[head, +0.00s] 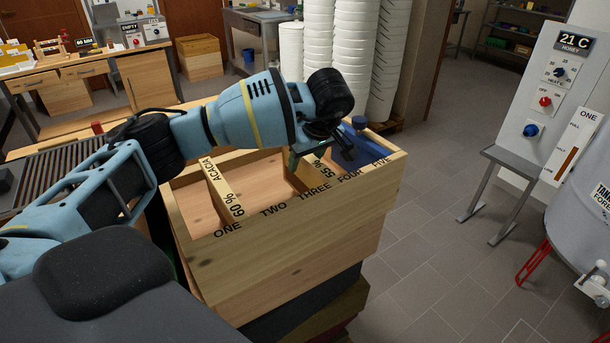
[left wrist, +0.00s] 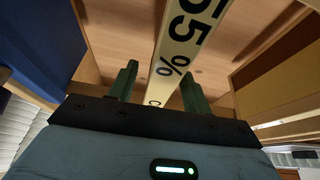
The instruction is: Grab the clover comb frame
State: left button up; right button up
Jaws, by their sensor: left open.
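A pale wooden frame bar marked "55 %" (head: 322,172) sits in the open wooden box, near the THREE and FOUR labels. In the left wrist view the bar (left wrist: 189,38) shows "55 %" and a "C"; the rest of its name is hidden by my gripper. My left gripper (head: 316,146) is over this bar. Its green fingers (left wrist: 158,75) are open, one on each side of the bar, and I cannot tell whether they touch it. Another frame marked "60 % ACACIA" (head: 223,190) sits near label ONE. My right gripper is not in view.
The wooden box (head: 290,238) has slots labelled ONE to FIVE. A blue piece (head: 371,153) with a knob fills its right end. White tubs (head: 346,60) are stacked behind. A grey control panel (head: 560,90) and metal tank (head: 583,220) stand at right, with clear floor between.

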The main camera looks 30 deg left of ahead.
pick_arm(q)
jog(key=shift+x, duration=1.15)
jog(key=shift+r, duration=0.1)
grip_shut()
